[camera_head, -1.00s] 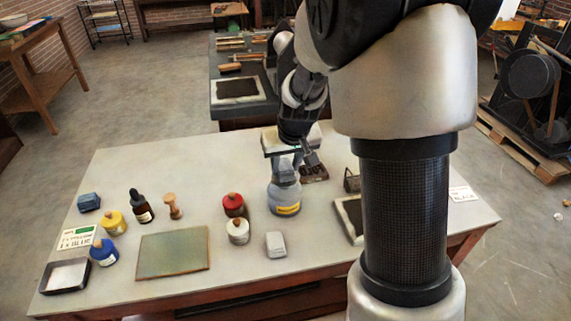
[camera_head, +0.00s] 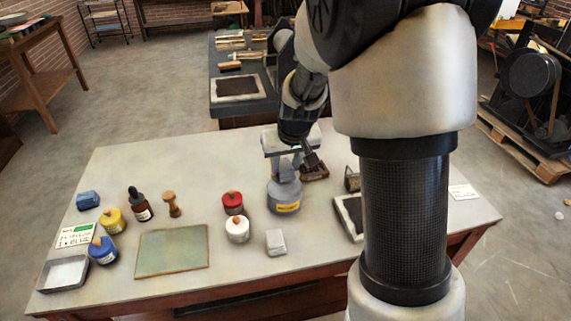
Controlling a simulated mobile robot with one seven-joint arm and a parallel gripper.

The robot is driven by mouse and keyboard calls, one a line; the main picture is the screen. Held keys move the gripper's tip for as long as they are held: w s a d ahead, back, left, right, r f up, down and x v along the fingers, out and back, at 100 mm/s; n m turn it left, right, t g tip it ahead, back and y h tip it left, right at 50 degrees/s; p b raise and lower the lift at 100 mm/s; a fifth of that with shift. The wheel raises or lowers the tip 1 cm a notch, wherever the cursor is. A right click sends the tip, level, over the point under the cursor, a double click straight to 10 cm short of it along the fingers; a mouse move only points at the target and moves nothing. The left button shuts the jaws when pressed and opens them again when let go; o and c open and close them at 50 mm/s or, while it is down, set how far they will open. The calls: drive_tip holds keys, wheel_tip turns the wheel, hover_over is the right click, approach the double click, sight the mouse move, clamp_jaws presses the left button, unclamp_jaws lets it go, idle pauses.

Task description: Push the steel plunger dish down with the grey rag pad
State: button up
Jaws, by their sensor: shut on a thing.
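A grey can with a yellow label (camera_head: 284,203) stands upright on the pale table, right of the red and white jars. The steel plunger dish is at the can's top, mostly hidden by my gripper. My gripper (camera_head: 287,168) points down directly over the can. It is shut on a small grey thing, which looks like the grey rag pad (camera_head: 285,175). The pad is at or just above the dish; I cannot tell whether they touch.
Red (camera_head: 232,202) and white (camera_head: 237,229) jars stand close left of the can. A pale grey block (camera_head: 276,242) lies in front. A dark wooden block (camera_head: 314,170) is behind right. A green-grey plate (camera_head: 172,251) lies at left; table around it is partly clear.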

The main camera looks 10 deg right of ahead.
drive_tip(key=shift+s+f+b, duration=0.1)
drive_tip(key=shift+f+b, duration=0.55)
drive_tip(key=shift+f, duration=0.1)
idle(1.8)
drive_tip(key=shift+r+p, duration=2.6)
drive_tip(key=shift+r, duration=1)
